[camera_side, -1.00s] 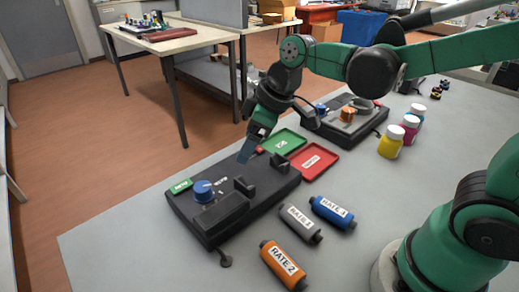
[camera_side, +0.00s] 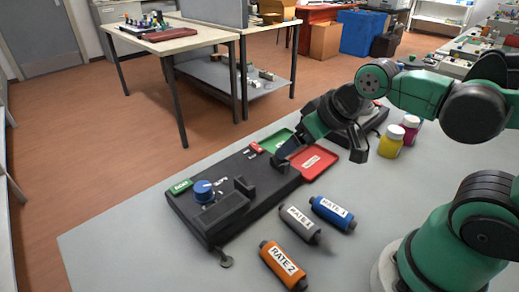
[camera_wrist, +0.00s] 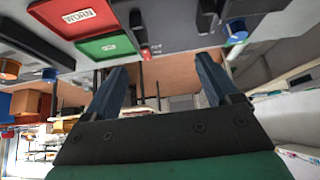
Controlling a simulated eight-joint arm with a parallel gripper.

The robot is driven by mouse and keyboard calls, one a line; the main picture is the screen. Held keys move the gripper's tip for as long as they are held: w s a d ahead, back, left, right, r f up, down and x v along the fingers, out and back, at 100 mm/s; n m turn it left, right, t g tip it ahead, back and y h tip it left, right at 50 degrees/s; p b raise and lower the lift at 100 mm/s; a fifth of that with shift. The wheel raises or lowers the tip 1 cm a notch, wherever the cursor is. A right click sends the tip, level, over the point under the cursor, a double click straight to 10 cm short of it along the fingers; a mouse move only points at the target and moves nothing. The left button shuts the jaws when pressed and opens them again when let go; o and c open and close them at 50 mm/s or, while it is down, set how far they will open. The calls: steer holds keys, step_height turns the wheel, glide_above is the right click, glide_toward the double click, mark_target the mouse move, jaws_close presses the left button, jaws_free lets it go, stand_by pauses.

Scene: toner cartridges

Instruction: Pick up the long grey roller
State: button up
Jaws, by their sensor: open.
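The grey roller (camera_side: 299,223) lies on the grey table in the side view, with a white label that appears to read RATE 1. It lies between a blue roller (camera_side: 333,212) and an orange roller (camera_side: 283,264) labelled RATE 2. My gripper (camera_side: 286,150) is in the air near the green and red trays, up and away from the grey roller. In the wrist view my gripper (camera_wrist: 160,65) is open, its two blue fingers apart with nothing between them. The grey roller is not visible in the wrist view.
A black device (camera_side: 233,203) with a blue knob (camera_side: 203,191) stands left of the rollers. A yellow bottle (camera_side: 390,142) stands at the right.

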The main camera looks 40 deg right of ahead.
steer(key=g, duration=0.7)
glide_above(293, 211)
steer(key=shift+m, duration=0.4)
step_height(293, 211, down, 8)
steer(key=shift+w+r, duration=0.1)
steer(key=shift+f, duration=2.85)
jaws_close()
